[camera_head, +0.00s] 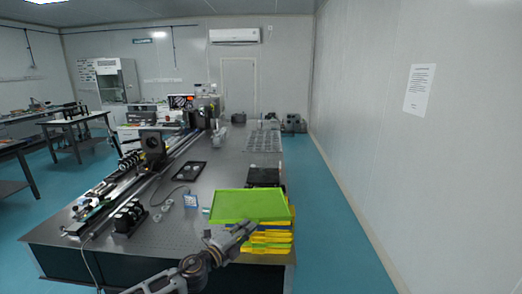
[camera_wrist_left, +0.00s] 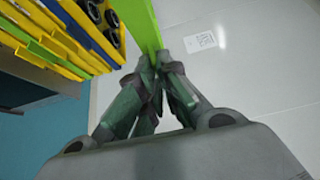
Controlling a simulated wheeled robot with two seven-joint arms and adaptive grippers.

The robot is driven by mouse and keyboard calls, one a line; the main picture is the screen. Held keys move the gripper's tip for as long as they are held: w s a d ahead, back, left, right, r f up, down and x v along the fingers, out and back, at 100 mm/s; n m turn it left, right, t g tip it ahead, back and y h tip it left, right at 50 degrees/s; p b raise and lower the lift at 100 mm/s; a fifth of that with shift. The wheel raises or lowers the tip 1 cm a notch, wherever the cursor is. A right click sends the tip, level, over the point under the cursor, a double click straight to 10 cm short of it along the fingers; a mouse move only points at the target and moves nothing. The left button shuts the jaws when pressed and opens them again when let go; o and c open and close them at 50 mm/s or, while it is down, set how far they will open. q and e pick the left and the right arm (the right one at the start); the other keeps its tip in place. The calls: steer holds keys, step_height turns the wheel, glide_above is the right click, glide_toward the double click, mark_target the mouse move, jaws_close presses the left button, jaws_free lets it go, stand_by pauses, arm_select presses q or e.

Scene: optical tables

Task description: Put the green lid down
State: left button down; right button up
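The green lid (camera_head: 248,205) shows as a flat, bright green panel over a stack of yellow trays (camera_head: 268,247) at the table's near right corner. My left gripper (camera_head: 246,229) reaches in from below and is at the lid's near edge. In the left wrist view, the fingertips (camera_wrist_left: 161,57) are closed on the edge of the green lid (camera_wrist_left: 142,22). The yellow trays (camera_wrist_left: 72,40) show beside the lid there, with dark round items in the nearest one. A gap shows between that tray and the lid. My right gripper is in neither view.
The perforated optical table (camera_head: 180,236) carries a rail with optics (camera_head: 152,150) on the left. A black tray (camera_head: 188,171) and a small blue-and-white item (camera_head: 191,201) lie left of the stack. A black box (camera_head: 264,177) is behind the lid.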

arm_select(q)
steer(key=shift+s+a+r+n+t+y, duration=0.25)
steer(key=shift+a+r+n+t+y, duration=0.95)
steer(key=shift+r, duration=2.6)
steer(key=shift+s+a+r+n+t+y, duration=0.3)
steer(key=shift+a+r+n+y, duration=1)
steer(key=shift+a+r+y, duration=1.65)
steer(key=s+a+f, duration=0.2)
steer(key=s+f, duration=0.2)
steer(key=f, duration=0.3)
steer(key=s+a+f+n+y, duration=0.1)
steer(key=s+a+f, duration=0.2)
steer(key=f, duration=0.5)
steer(key=s+a+f+n+y+b, duration=0.1)
steer(key=s+a+f, duration=0.2)
steer(key=f, duration=0.5)
steer(key=shift+s+a+f, duration=0.15)
steer(key=shift+s+a, duration=0.1)
steer(key=shift+s, duration=0.55)
steer(key=shift+w+f, duration=0.1)
